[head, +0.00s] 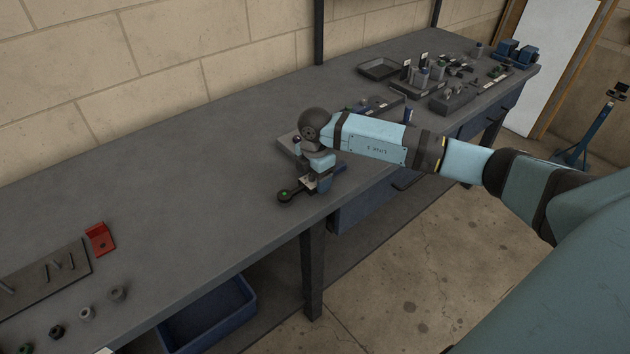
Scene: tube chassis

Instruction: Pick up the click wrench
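A dark tool with a round end and a green spot, which looks like the click wrench (286,196), is at the front edge of the workbench (190,185). Its shaft runs up and right under my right gripper (313,186). My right arm reaches in from the right, with the wrist bent down over the tool. The fingers are at the shaft, but they are too small and covered to show whether they are closed on it. The wrist hides part of the tool and of a grey plate (288,146) behind it. My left gripper is out of view.
A red bracket (100,239), a grey plate with slots (45,280) and several nuts (86,312) are at the near left. Trays and small parts (380,69) fill the far right. A blue bin (208,317) sits below. The bench middle-left is clear.

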